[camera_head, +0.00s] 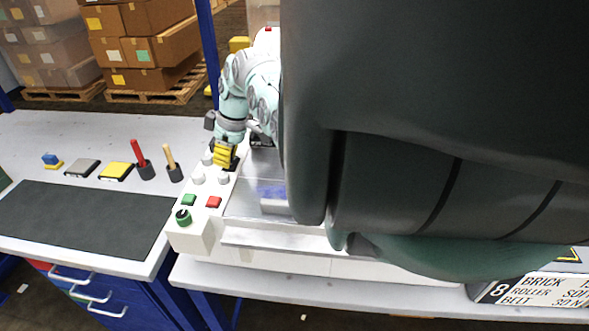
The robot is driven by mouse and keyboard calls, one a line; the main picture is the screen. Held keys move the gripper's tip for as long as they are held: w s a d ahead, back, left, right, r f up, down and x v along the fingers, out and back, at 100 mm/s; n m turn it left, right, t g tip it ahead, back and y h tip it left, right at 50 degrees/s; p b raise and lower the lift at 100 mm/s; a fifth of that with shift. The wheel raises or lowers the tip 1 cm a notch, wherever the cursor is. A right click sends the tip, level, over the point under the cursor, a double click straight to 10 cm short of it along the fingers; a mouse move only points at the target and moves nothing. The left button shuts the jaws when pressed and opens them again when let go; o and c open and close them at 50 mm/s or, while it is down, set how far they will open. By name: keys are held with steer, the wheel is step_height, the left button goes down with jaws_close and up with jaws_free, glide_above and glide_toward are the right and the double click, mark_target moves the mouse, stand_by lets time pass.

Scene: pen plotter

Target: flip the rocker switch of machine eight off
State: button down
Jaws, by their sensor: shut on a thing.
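The machine with the number 8 on its sign (545,288) fills the middle and right, largely hidden by my arm. Its white control panel (190,235) carries a green button (189,199), a red button (213,202), a green-rimmed knob (183,216) and several pale knobs (223,178). My gripper (225,155) points down at the far end of this panel, behind the pale knobs. It is shut on a yellow ribbed piece with dark edges. I cannot tell whether this piece touches the panel. I cannot make out the rocker switch.
A table (60,130) at left bears a dark mat (80,215), a yellow-topped block (115,171), a grey block (82,168) and red-handled (138,152) and yellow-handled (170,156) tools in dark holders. A blue post (208,45) stands behind. Stacked boxes (150,45) are farther back.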

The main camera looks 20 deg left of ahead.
steer(key=r, duration=0.4)
steer(key=shift+w+r, duration=0.15)
steer(key=shift+w, duration=0.2)
steer(key=w+b+v, duration=0.1)
steer(key=b+v, duration=0.2)
steer(key=v, duration=0.6)
steer(key=shift+w+r, duration=0.15)
steer(key=shift+r, duration=0.1)
